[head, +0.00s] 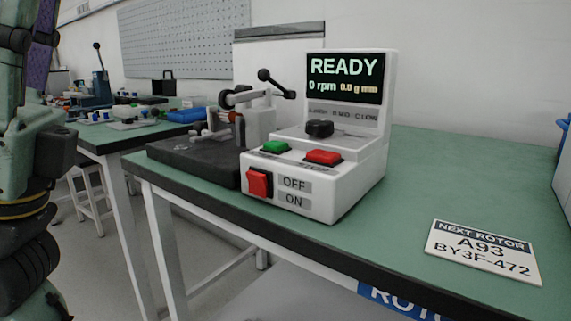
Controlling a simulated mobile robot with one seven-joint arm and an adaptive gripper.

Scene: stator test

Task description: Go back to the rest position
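My arm stands upright along the left edge of the head view, beside the green-topped table and apart from it. My gripper is not in view, so its opening cannot be seen. The white control box (320,196) stands on the green table (440,180). Its screen (344,78) reads READY, 0 rpm. It has a green button (276,147), a red button (324,157), a black knob (320,128) and a red OFF/ON switch (259,183).
A dark base (185,160) with a clamp-like fixture (245,118) sits left of the box. A NEXT ROTOR card (483,251) reading A93 BY3F-472 lies at the front right. Another workbench (100,137) with parts and a stool (88,195) stand behind left. The table's right side is mostly clear.

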